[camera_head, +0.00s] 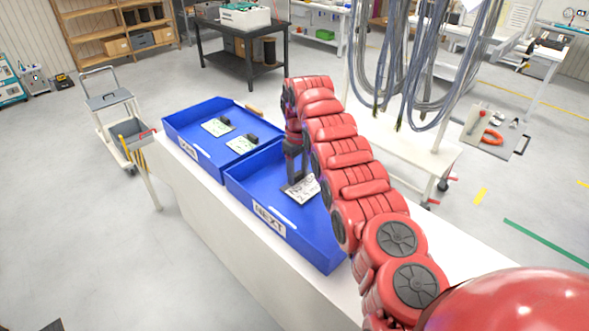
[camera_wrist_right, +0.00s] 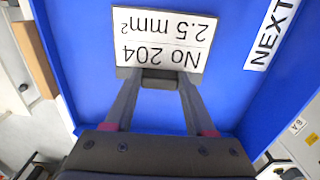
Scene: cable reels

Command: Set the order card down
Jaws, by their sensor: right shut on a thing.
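The order card (camera_head: 305,191) is white with black print. In the right wrist view the card (camera_wrist_right: 165,32) reads "No 204, 2.5 mm²", upside down. My right gripper (camera_head: 293,184) is shut on the card's edge, and its fingertips (camera_wrist_right: 159,78) show there in the wrist view. The card is over or in the blue tray (camera_head: 315,246) labelled "NEXT" (camera_head: 269,219); I cannot tell whether it touches the floor of the tray. The gripper hides part of the card in the head view. My left gripper is not in view.
A second blue tray (camera_head: 178,138) adjoins at the far left, with two cards (camera_head: 217,127) (camera_head: 242,143) bearing dark pieces. Both trays stand on a white bench (camera_head: 222,235). Grey cables (camera_head: 410,60) hang behind my right arm. A trolley (camera_head: 112,120) stands at the left.

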